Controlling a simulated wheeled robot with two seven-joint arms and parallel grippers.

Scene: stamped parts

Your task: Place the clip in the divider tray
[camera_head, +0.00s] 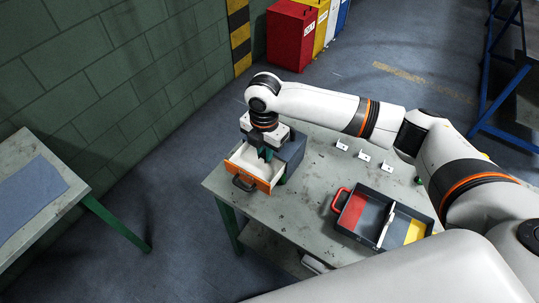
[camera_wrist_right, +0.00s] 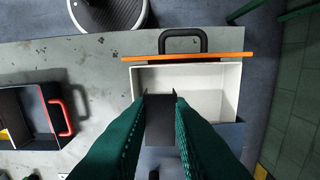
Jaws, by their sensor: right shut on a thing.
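My right gripper (camera_head: 265,155) is over the open white drawer at the left of the table. In the right wrist view its green fingers (camera_wrist_right: 160,110) are shut on a dark, flat, rectangular piece, seemingly the clip (camera_wrist_right: 160,118). The piece is over the drawer; whether it touches the drawer floor I cannot tell. The divider tray (camera_head: 372,217) lies at the right of the table, with red, grey and yellow parts, a white divider and a red handle. Its handle end also shows at the left of the right wrist view (camera_wrist_right: 45,143). My left gripper is out of view.
The drawer (camera_head: 245,160) has an orange front and black handle and stands pulled out of a grey-blue cabinet (camera_head: 292,152). Several small white brackets (camera_head: 364,156) stand behind the tray. The tabletop (camera_head: 310,190) between drawer and tray is clear. Another table (camera_head: 45,220) stands left.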

